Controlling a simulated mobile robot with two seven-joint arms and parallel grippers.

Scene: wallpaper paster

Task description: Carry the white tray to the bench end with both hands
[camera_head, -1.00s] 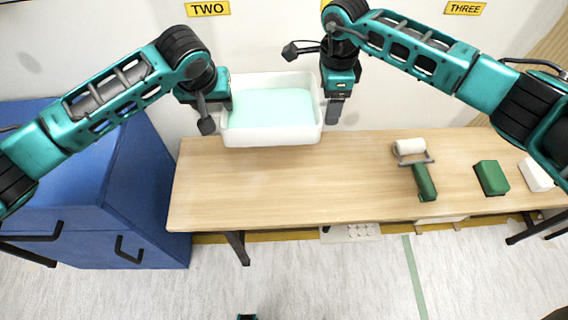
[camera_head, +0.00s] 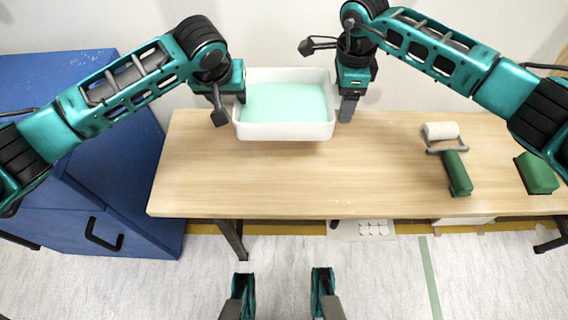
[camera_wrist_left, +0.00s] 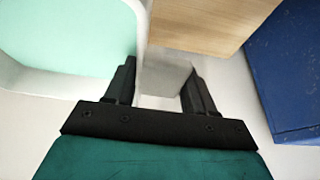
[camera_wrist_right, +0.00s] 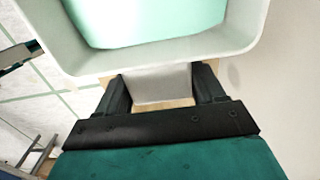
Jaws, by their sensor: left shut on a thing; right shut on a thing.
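The white tray (camera_head: 285,131) has a pale green inside and is held level in the head view, over the back of the wooden bench (camera_head: 270,180) towards its left end (camera_head: 160,180). My left gripper (camera_head: 234,102) is at the tray's left side. In the left wrist view its fingers (camera_wrist_left: 160,82) are shut on a white grip at that side. My right gripper (camera_head: 346,108) is at the tray's right side. In the right wrist view its fingers (camera_wrist_right: 162,84) are shut on the white grip there. I cannot tell the tray's height above the bench.
A paint roller with a green handle (camera_head: 456,172) and a green block (camera_head: 537,174) lie on the bench at the right. A blue cabinet (camera_head: 120,175) stands by the bench's left end. The middle of the bench top is clear.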

